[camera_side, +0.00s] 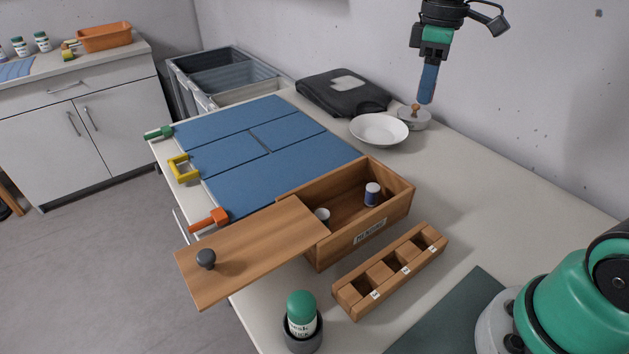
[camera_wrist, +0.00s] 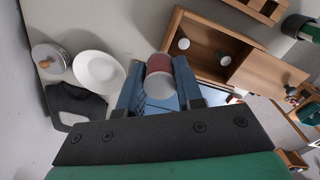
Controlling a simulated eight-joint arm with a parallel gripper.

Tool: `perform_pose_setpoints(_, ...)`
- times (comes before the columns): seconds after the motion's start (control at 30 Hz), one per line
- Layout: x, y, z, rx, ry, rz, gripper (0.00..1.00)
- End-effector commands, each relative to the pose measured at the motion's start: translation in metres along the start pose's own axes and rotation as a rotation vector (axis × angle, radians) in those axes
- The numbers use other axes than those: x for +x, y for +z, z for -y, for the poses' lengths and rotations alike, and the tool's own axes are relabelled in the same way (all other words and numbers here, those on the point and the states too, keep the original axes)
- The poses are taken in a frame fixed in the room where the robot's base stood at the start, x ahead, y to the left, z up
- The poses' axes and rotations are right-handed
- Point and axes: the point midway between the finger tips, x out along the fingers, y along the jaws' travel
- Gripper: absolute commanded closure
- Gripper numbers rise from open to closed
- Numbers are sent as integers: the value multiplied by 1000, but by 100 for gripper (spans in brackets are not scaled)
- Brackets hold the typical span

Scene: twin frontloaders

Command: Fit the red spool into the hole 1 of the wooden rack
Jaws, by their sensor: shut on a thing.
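My gripper (camera_wrist: 158,92) is shut on the red spool (camera_wrist: 158,66); the spool's dark red side and pale end show between the blue fingers in the wrist view. In the side view my gripper (camera_side: 427,98) is high at the back, near the wall and above the plate and pot; the spool cannot be made out there. The wooden rack (camera_side: 343,297) lies at the front right of the counter, far from my gripper. Its square holes look empty, with small white labels too small to read surely. Part of the rack (camera_wrist: 263,8) shows at the wrist view's top.
An open wooden box (camera_side: 340,248) stands behind the rack, with two spools (camera_side: 372,194) inside. Its lid (camera_side: 250,252) sticks out left. A green-capped bottle (camera_side: 301,312) stands in front.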

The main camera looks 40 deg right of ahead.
Motion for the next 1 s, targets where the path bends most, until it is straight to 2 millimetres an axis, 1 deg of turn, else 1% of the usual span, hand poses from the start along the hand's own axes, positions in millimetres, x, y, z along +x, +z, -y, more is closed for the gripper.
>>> perform_pose_setpoints(0.1,5,-22,12,130,0,0,100)
perform_pose_setpoints(0.3,16,-54,35,376,0,0,100)
perform_pose_setpoints(0.43,21,-66,45,476,0,0,100)
perform_pose_setpoints(0.57,23,-69,49,516,0,0,100)
perform_pose_setpoints(0.67,25,-61,52,516,0,0,100)
perform_pose_setpoints(0.77,32,-44,60,506,0,0,100)
perform_pose_setpoints(0.87,43,-21,72,494,0,0,100)
perform_pose_setpoints(1.0,64,13,90,475,0,-1,100)
